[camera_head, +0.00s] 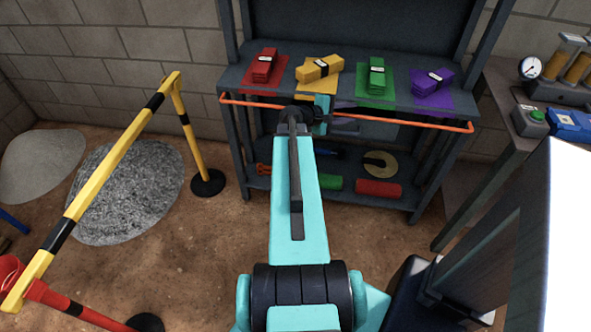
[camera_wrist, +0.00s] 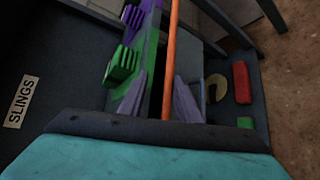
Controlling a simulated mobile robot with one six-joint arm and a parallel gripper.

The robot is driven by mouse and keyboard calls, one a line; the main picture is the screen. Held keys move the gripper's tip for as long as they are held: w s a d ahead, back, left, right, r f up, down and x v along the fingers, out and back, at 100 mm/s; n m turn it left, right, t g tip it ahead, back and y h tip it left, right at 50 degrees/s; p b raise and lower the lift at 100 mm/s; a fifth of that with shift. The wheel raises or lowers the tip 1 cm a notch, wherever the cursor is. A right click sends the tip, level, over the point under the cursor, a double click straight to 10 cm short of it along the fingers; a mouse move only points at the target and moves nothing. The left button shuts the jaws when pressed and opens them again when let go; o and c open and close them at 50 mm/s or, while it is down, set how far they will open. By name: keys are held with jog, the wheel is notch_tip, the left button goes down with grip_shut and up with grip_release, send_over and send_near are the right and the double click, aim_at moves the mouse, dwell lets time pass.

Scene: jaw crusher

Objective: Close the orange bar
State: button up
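The orange bar (camera_head: 425,122) runs across the front of the dark shelf rack, just below its upper shelf. Its middle is partly hidden behind my arm and gripper. My gripper (camera_head: 343,115) is at the bar, right of the bar's visible left stretch. In the wrist view the bar (camera_wrist: 172,60) passes down between the two grey-purple fingers of my gripper (camera_wrist: 160,102). The fingers stand apart, with a gap visible on both sides of the bar. I cannot tell whether the bar touches the palm.
The rack's upper shelf (camera_head: 235,78) holds red (camera_head: 264,66), yellow (camera_head: 320,69), green (camera_head: 376,75) and purple (camera_head: 434,83) folded slings. A red roll (camera_head: 379,188) lies on the lower shelf. A yellow-black barrier (camera_head: 110,160) stands left; a bench (camera_head: 505,135) stands right.

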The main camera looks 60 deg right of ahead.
jog(key=shift+a+f+m+g+h+b, duration=0.15)
jog(key=shift+f+m+h+b, duration=0.35)
jog(key=shift+b, duration=1.2)
jog(key=shift+d+f+m+g+h+b, duration=0.1)
jog(key=shift+f+m+h+b, duration=0.4)
jog(key=shift+b, duration=1.25)
jog(key=shift+a+f+m+g+h+b, duration=0.2)
jog(key=shift+m+h+b, duration=0.45)
jog(key=shift+b, duration=1.05)
jog(key=shift+w+a, duration=0.1)
jog(key=f+p+v, duration=0.1)
jog(key=p+v, duration=1.1)
jog(key=v, duration=0.1)
jog(key=w+a+f+n+t+y, duration=0.1)
jog(key=w+a+f+y, duration=0.2)
jog(key=a+f, duration=0.5)
notch_tip(320, 180, down, 2)
jog(key=shift+a+f+t, duration=0.2)
jog(key=shift+a+t, duration=0.05)
jog(key=shift+t, duration=0.1)
jog(key=shift+w+a, duration=0.1)
jog(key=shift+w, duration=0.05)
